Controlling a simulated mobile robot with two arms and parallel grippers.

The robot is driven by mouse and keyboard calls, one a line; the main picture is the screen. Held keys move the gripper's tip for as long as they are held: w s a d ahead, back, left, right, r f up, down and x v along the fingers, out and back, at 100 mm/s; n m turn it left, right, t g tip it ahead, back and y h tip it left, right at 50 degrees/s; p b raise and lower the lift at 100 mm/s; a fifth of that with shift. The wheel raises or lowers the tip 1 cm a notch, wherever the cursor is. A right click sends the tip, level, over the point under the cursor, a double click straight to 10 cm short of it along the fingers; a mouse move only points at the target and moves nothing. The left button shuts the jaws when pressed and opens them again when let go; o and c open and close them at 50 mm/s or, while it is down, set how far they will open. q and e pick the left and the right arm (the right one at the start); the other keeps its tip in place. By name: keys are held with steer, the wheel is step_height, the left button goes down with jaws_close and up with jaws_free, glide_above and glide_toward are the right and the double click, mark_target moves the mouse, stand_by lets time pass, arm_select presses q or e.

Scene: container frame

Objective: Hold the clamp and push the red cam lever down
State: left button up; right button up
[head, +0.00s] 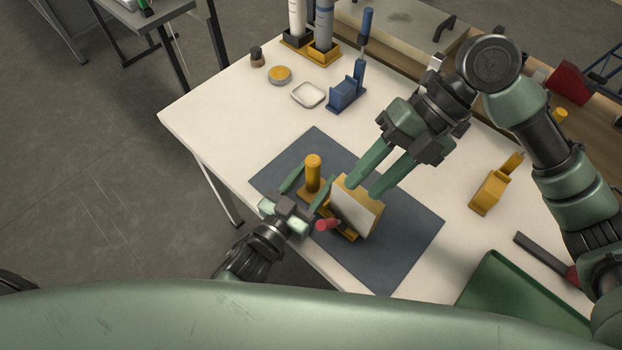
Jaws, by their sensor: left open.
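The clamp sits on a dark mat (410,235). It has a yellow block with a pale front plate (355,212), and a yellow post (313,172) stands to its left. The red cam lever (328,224) sticks out low at the front left of the block. My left gripper (306,184) is open, its fingers apart on either side of the post's lower part. My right gripper (364,188) reaches down from the upper right. Its fingers are apart and their tips meet the block's top edge in the picture. Whether they grip it is unclear.
A blue stand (347,93), a white dish (308,95) and a yellow-topped tin (280,75) stand behind the mat. A yellow holder (490,190) and a green tray (515,295) are to the right. The white table (225,110) is clear left of the mat.

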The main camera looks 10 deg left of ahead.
arm_select(q)
jaws_close()
stand_by(1.2)
